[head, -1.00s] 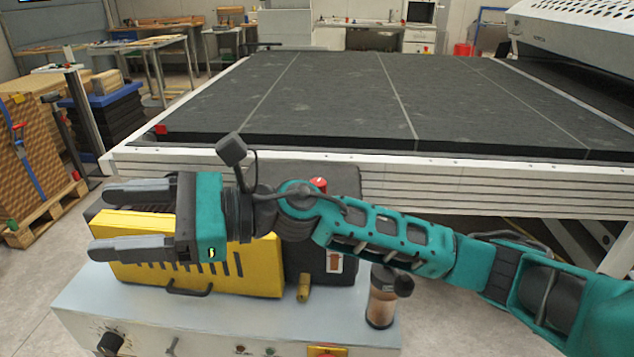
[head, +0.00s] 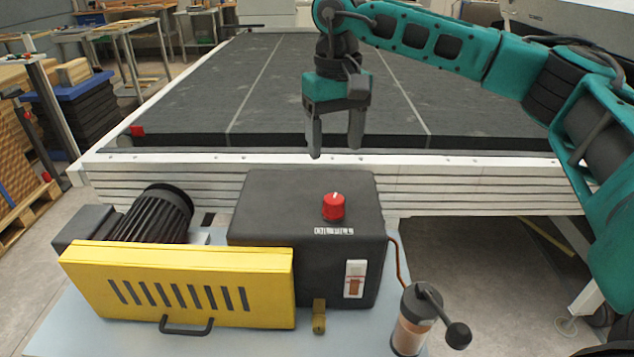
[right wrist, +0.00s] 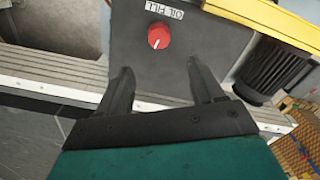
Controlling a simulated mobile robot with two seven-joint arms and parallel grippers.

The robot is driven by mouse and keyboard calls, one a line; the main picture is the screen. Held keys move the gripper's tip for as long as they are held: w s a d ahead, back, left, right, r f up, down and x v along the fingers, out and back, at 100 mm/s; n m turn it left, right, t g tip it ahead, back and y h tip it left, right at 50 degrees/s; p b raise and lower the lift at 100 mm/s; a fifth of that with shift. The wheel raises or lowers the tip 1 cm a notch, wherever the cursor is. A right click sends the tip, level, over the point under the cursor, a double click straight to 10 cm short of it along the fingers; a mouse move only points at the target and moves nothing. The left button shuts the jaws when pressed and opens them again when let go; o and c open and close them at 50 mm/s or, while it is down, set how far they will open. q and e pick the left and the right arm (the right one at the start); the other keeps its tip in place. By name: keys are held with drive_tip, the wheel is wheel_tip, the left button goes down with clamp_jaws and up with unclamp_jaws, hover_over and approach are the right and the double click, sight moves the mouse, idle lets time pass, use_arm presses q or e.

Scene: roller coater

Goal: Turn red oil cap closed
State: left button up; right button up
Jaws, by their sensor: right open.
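The red oil cap (head: 333,206) sits on top of a dark grey box (head: 265,205) in the head view. It has a white mark on its top and a label in front of it. In the right wrist view the red cap (right wrist: 159,36) shows beyond the fingers, near the label "OIL FILL". My right gripper (head: 335,152) is open and empty, fingers pointing down, above and apart from the cap. The right wrist view shows its two fingers (right wrist: 165,85) spread, with nothing between them. My left gripper is not in view.
A yellow slotted cover (head: 190,285) and a black motor (head: 155,215) stand left of the box. A crank handle on a clear cylinder (head: 412,325) stands at the front right. The large dark roller bed (head: 270,95) with its white edge lies behind.

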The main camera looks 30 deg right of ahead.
sight(333, 197)
wheel_tip(333, 197, down, 13)
drive_tip(key=shift+r, duration=0.15)
idle(0.4)
drive_tip(key=shift+c, duration=0.5)
drive_tip(key=c, duration=0.9)
